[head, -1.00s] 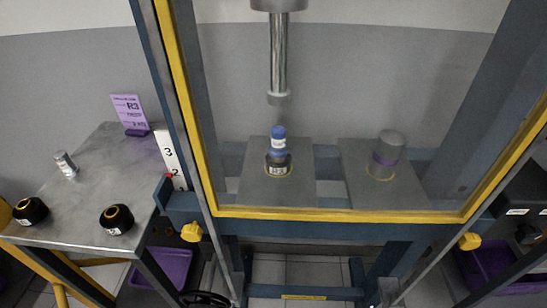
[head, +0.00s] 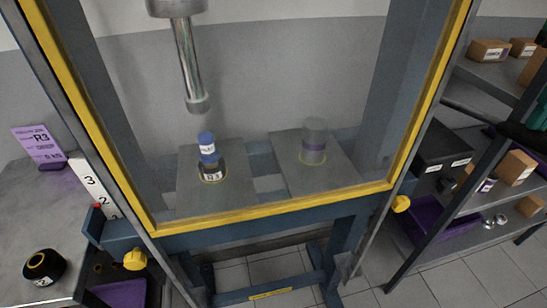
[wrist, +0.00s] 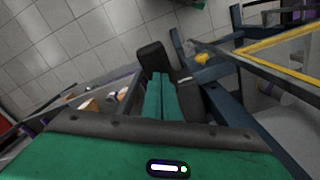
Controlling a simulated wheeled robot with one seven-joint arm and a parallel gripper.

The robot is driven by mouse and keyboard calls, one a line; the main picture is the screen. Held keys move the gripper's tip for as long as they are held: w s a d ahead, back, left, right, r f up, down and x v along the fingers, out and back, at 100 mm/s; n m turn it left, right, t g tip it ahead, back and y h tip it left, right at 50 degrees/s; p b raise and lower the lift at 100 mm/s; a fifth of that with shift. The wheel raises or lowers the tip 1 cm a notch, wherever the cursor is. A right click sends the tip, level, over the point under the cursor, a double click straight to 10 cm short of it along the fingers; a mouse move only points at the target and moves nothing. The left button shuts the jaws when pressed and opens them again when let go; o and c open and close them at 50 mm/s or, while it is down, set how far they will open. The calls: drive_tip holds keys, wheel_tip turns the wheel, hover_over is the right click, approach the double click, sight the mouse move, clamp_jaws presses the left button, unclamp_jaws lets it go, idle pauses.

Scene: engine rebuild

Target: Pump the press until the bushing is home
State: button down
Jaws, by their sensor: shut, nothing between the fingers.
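The press ram (head: 188,65) hangs in the frame in the head view, its tip apart from and above the blue piece (head: 207,142). The blue piece stands upright on a dark part labelled R3 (head: 211,168), which sits on the left grey plate (head: 190,205). A yellow-edged clear guard (head: 270,208) is down in front of them. I cannot pick out the pump handle. My gripper (wrist: 160,78) shows in the wrist view with its green fingers shut and empty, beside the blue press frame (wrist: 228,100).
A numbered scale (head: 92,184) and a purple R3 card (head: 38,147) are at left, with a black part (head: 44,267) on the table. A shelf with boxes (head: 489,50) stands at right.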

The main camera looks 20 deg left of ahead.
drive_tip(key=shift+f, duration=6.4)
wheel_tip(320, 180, up, 16)
drive_tip(key=shift+f, duration=0.25)
